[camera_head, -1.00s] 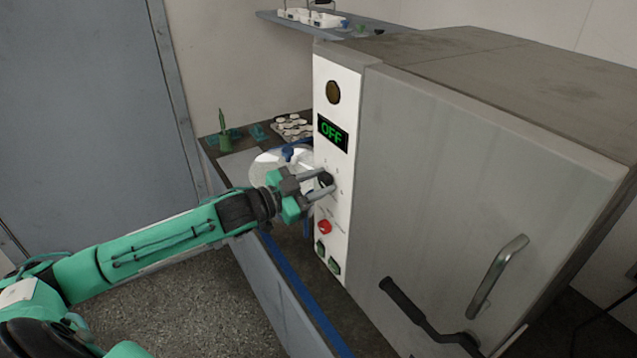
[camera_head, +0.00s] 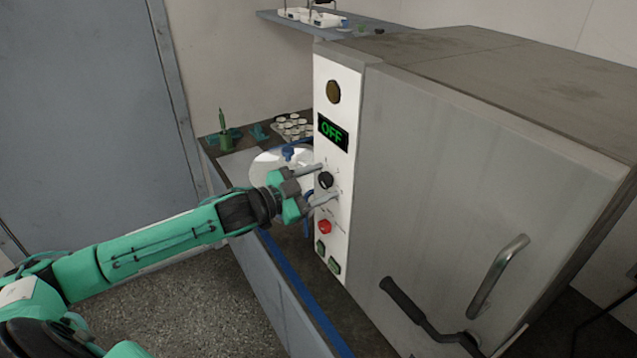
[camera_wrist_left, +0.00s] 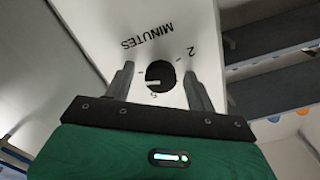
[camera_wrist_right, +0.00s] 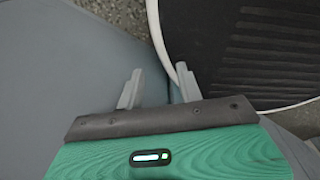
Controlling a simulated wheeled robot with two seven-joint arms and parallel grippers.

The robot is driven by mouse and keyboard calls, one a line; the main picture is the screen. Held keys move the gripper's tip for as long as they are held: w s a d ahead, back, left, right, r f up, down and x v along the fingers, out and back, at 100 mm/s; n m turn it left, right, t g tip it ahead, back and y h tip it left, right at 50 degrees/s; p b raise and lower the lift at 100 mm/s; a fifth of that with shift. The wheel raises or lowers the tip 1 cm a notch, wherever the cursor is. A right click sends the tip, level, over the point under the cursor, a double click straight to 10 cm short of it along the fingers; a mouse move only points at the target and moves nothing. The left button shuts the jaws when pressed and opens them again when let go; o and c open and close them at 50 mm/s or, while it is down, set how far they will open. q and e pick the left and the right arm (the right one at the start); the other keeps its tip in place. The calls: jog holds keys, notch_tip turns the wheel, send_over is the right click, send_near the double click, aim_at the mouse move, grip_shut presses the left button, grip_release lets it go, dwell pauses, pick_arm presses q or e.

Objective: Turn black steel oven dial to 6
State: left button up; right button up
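The black dial (camera_head: 325,180) sits on the white control panel (camera_head: 331,120) of the grey steel oven (camera_head: 470,190). My left gripper (camera_head: 321,184) is open, with its fingers above and below the dial and apart from it. In the left wrist view the dial (camera_wrist_left: 160,75) lies between the spread fingers (camera_wrist_left: 160,90), with a pale mark on it pointing towards a printed number that looks like 6. "MINUTES" and "2" are printed nearby. The display (camera_head: 332,132) reads OFF. My right gripper (camera_wrist_right: 158,90) shows only in the right wrist view, open and empty.
A red button (camera_head: 324,227) and green switches (camera_head: 327,257) sit below the dial. A black lever (camera_head: 420,315) and a metal handle (camera_head: 498,275) stick out from the oven door. A bench with small items (camera_head: 290,128) stands behind the left arm.

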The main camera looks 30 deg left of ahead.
pick_arm(q)
jog(key=shift+b+v, duration=0.65)
jog(key=shift+v, duration=0.8)
jog(key=b+v, duration=0.1)
jog(key=v, duration=1)
jog(key=shift+w+a, duration=0.1)
dwell(0.3)
